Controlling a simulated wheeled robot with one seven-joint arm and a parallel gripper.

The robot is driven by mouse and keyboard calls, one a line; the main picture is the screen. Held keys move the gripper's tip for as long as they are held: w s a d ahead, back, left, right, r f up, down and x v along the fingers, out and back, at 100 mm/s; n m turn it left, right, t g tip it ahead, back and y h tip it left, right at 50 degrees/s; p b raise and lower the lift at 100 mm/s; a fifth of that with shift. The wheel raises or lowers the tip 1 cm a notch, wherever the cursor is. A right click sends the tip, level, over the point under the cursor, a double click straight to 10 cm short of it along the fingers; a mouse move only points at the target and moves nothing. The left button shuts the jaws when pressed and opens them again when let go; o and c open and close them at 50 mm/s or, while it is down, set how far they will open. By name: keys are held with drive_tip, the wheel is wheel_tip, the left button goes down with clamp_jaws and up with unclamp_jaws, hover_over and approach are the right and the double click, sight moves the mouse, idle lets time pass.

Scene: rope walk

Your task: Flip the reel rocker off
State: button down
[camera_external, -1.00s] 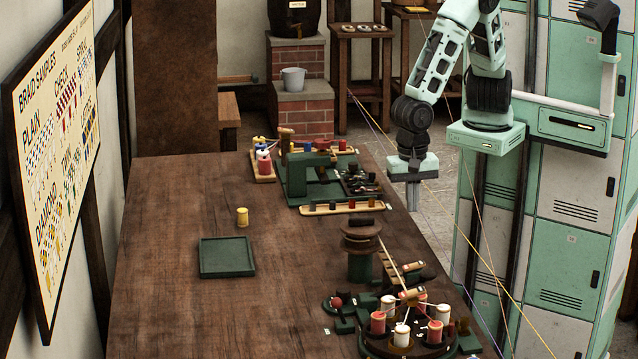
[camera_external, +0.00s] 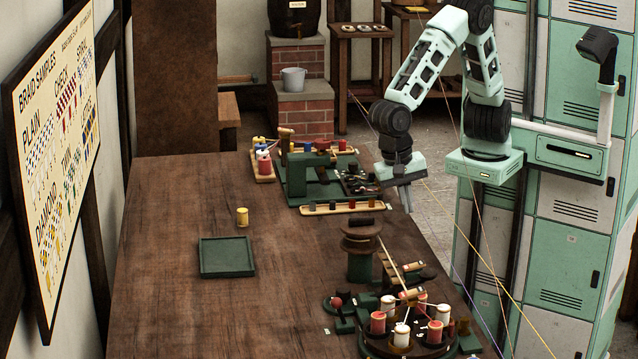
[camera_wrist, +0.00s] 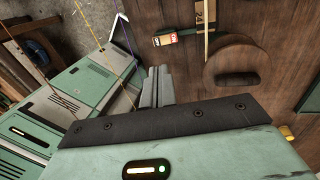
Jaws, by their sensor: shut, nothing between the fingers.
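The reel rocker (camera_wrist: 165,39) is a small dark switch box with a red-and-white face in the wrist view, above and slightly right of my fingers. In the outside view, a small dark box with a reddish top (camera_external: 414,268), right of the wooden reel, seems to be it. Its position, on or off, is too small to tell. The round wooden reel (camera_external: 361,232) on its green post also shows in the wrist view (camera_wrist: 236,66). My gripper (camera_external: 407,204) is shut and empty, tilted, in the air over the table's right edge. It also shows in the wrist view (camera_wrist: 157,87), apart from the rocker.
A round stand of bobbins (camera_external: 407,340) is at the front right. A green machine (camera_external: 308,175) is at the back. Thin threads cross the right side. The table's left side is mostly clear around a green tray (camera_external: 227,272).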

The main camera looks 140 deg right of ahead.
sight(419, 264)
drive_tip(key=shift+f, duration=0.1)
drive_tip(key=x, duration=1.3)
drive_tip(key=shift+s+a+f, duration=0.1)
drive_tip(key=shift+f, duration=0.25)
